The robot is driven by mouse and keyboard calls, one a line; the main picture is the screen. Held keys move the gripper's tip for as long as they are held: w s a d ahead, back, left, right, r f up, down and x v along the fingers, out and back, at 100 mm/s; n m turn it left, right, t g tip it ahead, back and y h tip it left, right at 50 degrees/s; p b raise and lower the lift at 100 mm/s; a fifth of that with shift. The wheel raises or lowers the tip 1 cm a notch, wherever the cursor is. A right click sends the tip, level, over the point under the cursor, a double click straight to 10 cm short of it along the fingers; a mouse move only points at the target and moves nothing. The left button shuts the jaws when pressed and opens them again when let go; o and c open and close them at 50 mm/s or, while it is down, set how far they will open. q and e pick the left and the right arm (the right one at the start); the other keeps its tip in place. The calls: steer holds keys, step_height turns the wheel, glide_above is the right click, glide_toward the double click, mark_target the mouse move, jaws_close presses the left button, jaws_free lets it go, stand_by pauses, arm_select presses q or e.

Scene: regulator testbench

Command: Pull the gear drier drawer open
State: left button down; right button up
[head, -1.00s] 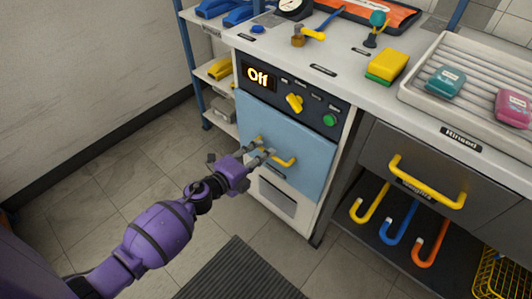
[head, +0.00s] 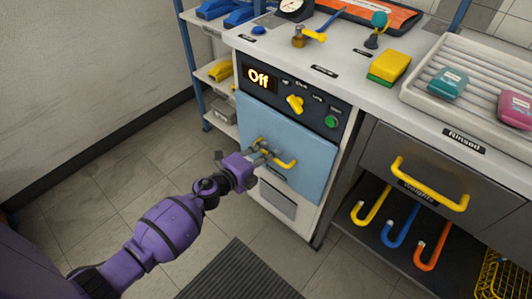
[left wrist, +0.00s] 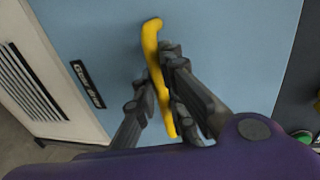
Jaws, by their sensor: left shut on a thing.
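The gear drier drawer (head: 298,133) is a light blue front set in a white cabinet, below a dark panel reading "Off". Its yellow handle (head: 287,163) runs across the front. In the left wrist view the handle (left wrist: 153,50) stands between my fingers, and the label "Gear drier" (left wrist: 88,84) shows beside it. My left gripper (head: 262,153) is at the handle, shut on it; it also shows in the left wrist view (left wrist: 160,95). The drawer front looks flush with the cabinet. My right gripper is not in view.
A grey drawer with a yellow handle (head: 428,184) is to the right, with colored hooks (head: 400,228) below it. The counter (head: 345,83) above holds tools, a sponge and a ribbed tray (head: 425,93). Open floor (head: 130,190) lies in front and left.

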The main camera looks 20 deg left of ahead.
arm_select(q)
steer(key=shift+s, duration=0.1)
steer(key=f+v, duration=0.3)
steer(key=v, duration=1.4)
steer(key=s+f+v, duration=0.1)
steer(key=f+v, duration=0.3)
steer(key=v, duration=1.3)
steer(key=shift+s+a, duration=0.2)
steer(key=shift+a, duration=0.05)
steer(key=c, duration=1.8)
jaws_free()
steer(key=shift+f, duration=0.1)
steer(key=v, duration=1.2)
